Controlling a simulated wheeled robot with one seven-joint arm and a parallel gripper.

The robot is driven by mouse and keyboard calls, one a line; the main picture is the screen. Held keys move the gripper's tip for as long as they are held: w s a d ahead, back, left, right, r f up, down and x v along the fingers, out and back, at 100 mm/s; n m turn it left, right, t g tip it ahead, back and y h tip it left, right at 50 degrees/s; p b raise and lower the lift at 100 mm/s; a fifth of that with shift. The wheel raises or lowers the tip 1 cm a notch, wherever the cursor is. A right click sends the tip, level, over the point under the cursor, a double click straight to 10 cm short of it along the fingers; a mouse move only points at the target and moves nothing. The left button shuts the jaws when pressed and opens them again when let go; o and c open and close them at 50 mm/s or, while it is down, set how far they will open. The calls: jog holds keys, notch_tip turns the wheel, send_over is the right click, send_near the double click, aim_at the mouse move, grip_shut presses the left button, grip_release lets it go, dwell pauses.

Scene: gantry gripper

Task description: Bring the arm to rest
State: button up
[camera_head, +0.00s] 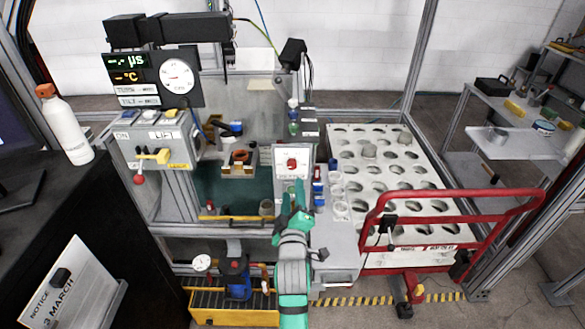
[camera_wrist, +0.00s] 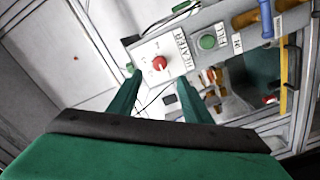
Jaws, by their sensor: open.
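My green arm reaches up from the bottom middle of the head view. My gripper (camera_head: 298,190) is just below and in front of a pale panel (camera_head: 292,152) with a red knob (camera_head: 292,163). In the wrist view my gripper (camera_wrist: 158,82) shows two green fingers spread apart with nothing between them. Beyond the fingertips is the same red knob (camera_wrist: 160,63), with a HEATER label beside it. I cannot tell the exact gap between the fingers and the panel.
A red rail (camera_head: 450,200) and a pale block with round holes (camera_head: 375,188) stand to the right. A yellow bin (camera_head: 232,308) lies low on the left of my arm. A lever box (camera_head: 158,140) and a white bottle (camera_head: 65,125) are further left.

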jog(key=s+a+f+m+g, duration=0.1)
jog(key=s+f+m, duration=0.2)
jog(key=s+f, duration=0.7)
jog(key=s+a+f+m, duration=0.2)
jog(key=s+f+m, duration=0.35)
jog(key=s, duration=0.85)
jog(key=s+d+m+g, duration=0.1)
jog(key=s+d+m, duration=0.1)
jog(key=s, duration=2.4)
jog(key=shift+d+r+m+g, duration=0.3)
jog(key=shift+d+r+m, duration=0.05)
jog(key=shift+d+m, duration=0.1)
